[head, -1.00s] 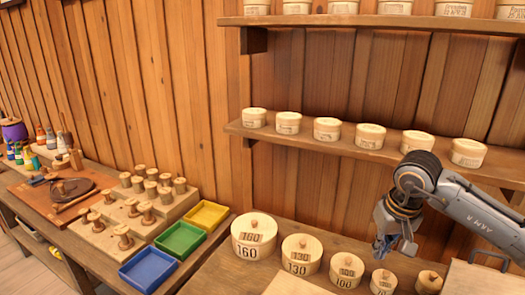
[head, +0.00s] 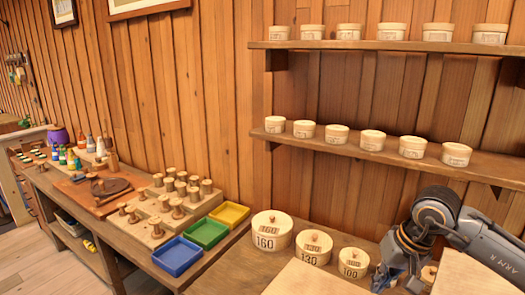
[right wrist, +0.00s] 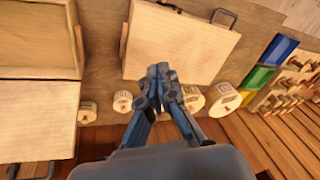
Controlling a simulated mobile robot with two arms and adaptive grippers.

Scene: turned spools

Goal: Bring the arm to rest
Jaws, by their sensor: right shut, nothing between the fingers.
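My right gripper (head: 385,283) hangs low at the right of the head view, in front of the row of round lidded boxes. Its fingers are together and empty; the right wrist view also shows the closed fingertips (right wrist: 159,72), over the edge of a pale board (right wrist: 180,42). The arm comes in from the right edge. My left gripper is not in view.
Round boxes marked 160 (head: 272,231), 130 (head: 313,248) and 100 (head: 353,263) stand beside the gripper; smaller ones are largely hidden behind it. Blue (head: 177,256), green (head: 205,233) and yellow (head: 229,214) trays and a spool rack (head: 158,232) lie left. Shelves (head: 400,158) hold more boxes.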

